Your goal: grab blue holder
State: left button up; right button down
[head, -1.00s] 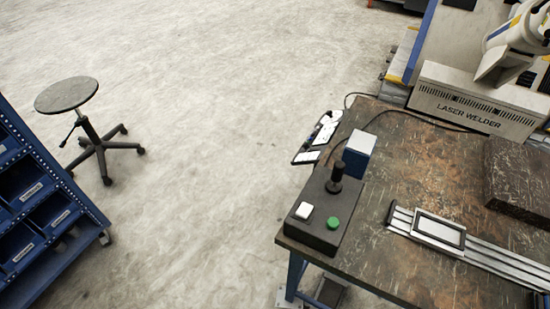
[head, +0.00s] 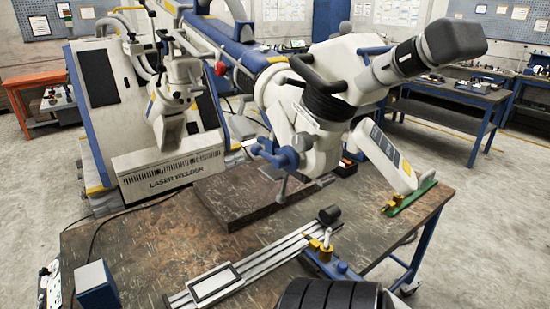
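A blue clamp-like part (head: 278,154) is fixed to the side of the white microscope arm (head: 290,110) in the middle of the head view. A second blue part, a low block with brass-coloured pieces (head: 340,268), sits at the front edge of the table, near the end of the metal rail. I cannot tell which of the two is the blue holder.
The worn brown table (head: 130,240) carries a metal rail (head: 255,262), a dark slab (head: 240,196) and a blue-and-white box (head: 96,285). The laser welder (head: 170,172) stands behind. The table's left part is mostly clear.

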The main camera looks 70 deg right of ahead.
aim_at(324, 259)
jog(key=z, duration=2.9)
